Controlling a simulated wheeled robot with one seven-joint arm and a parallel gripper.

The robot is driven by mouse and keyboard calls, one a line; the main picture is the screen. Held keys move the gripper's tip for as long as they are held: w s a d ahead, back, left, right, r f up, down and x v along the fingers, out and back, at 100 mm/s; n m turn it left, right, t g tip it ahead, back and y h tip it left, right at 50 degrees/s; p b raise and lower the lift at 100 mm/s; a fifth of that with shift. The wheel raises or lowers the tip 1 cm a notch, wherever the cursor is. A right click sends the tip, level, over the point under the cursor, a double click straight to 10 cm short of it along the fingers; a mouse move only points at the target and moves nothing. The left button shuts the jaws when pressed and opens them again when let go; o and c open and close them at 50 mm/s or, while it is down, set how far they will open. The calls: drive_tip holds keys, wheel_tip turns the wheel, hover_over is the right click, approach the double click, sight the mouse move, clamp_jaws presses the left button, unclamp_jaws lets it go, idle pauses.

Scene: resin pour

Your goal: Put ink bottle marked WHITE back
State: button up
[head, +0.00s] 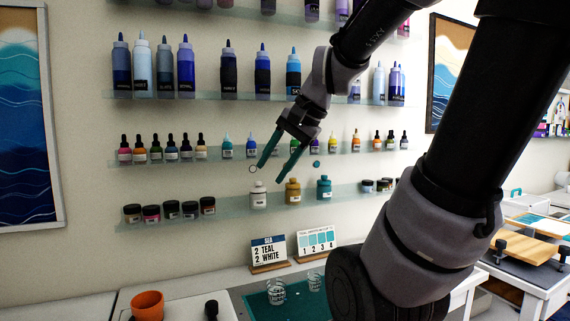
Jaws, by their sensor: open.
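A white bottle (258,196) stands upright on the lowest wall shelf (235,198); its label is too small to read, so I cannot confirm the marking. A gold-brown bottle (293,190) and a teal bottle (324,188) stand to its right on the same shelf. My gripper (273,172) is open, its two teal fingers apart with nothing between them. It points down and left, and its tips appear just above the white bottle in the picture. I see no contact with the bottle.
Small dropper bottles (171,148) line the middle shelf, with tall squeeze bottles (186,64) above. Dark-lidded jars (172,210) stand left on the lowest shelf. Below are a card reading "2 TEAL 2 WHITE" (268,252), two clear cups (276,292) and an orange pot (147,305).

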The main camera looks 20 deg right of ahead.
drive_tip(key=s+n, duration=0.1)
drive_tip(key=s+n+t+h, duration=0.1)
drive_tip(key=n, duration=0.1)
drive_tip(key=s+n+t+h, duration=0.1)
drive_tip(key=n, duration=0.1)
drive_tip(key=shift+s+d+r, duration=0.25)
drive_tip(key=shift+d+r, duration=0.05)
drive_tip(key=shift+d, duration=0.1)
drive_tip(key=o, duration=0.8)
drive_tip(key=shift+c, duration=0.2)
